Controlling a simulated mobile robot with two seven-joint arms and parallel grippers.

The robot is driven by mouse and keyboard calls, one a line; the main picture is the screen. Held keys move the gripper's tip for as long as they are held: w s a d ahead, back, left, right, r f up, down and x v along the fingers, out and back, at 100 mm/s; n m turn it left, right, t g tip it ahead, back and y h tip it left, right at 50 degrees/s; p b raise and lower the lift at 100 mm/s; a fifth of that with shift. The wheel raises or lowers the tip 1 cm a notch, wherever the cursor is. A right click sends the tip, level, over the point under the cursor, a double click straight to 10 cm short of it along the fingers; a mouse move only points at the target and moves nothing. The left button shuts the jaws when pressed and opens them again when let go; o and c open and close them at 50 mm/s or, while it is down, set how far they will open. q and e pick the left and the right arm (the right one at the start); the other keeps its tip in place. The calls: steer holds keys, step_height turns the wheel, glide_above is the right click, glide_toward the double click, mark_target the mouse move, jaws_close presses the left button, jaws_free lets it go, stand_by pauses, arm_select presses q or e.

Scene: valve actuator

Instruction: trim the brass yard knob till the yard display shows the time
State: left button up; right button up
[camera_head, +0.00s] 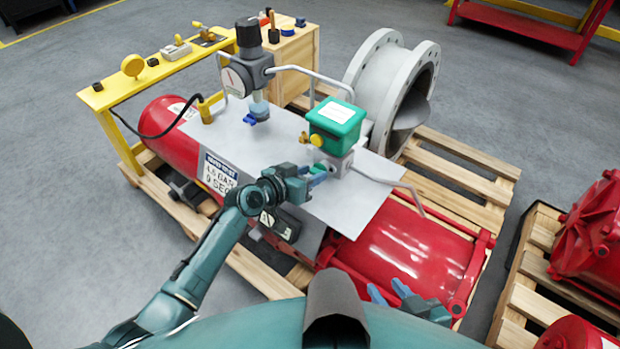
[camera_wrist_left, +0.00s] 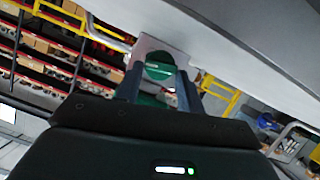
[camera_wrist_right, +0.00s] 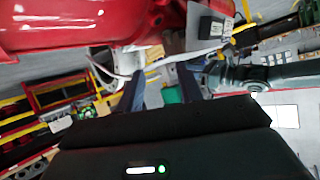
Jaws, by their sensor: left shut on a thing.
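My left gripper (camera_head: 320,174) reaches the grey block (camera_head: 342,163) under the green box (camera_head: 337,118). In the left wrist view its fingers are shut on a round green knob (camera_wrist_left: 158,71) in front of a pale plate. The head view mostly hides this knob behind the fingers. A small brass part (camera_head: 304,138) and a yellow knob (camera_head: 317,140) sit on the near left side of the green box, apart from my fingers. I cannot tell which part is the yard knob, and no display reading is legible. My right gripper (camera_head: 388,292) is open and empty, low over the red cylinder.
A sign (camera_head: 218,172) beside the grey plate (camera_head: 350,207) reads about "4.5 BAR 9 SEC". A black-topped regulator (camera_head: 250,65) with a grey gauge stands on the plate. A bent grey pipe (camera_head: 385,182) lies right of my left gripper. A flanged valve (camera_head: 385,85) stands behind.

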arm_select(q)
steer(key=n+b, duration=0.1)
steer(key=n+h+b, duration=0.1)
steer(key=shift+w+a+f+g+b, duration=0.15)
steer(key=shift+a+f+g+b, duration=0.05)
steer(key=shift+f+g+b, duration=0.15)
steer(key=shift+r+n+h+b, duration=0.2)
steer(key=shift+n+h+b, duration=0.35)
steer(key=shift+b, duration=0.2)
steer(key=o, duration=1)
steer(key=v, duration=1.3)
steer(key=shift+r+p, duration=0.2)
steer(key=shift+p, duration=0.15)
steer(key=shift+a, duration=0.1)
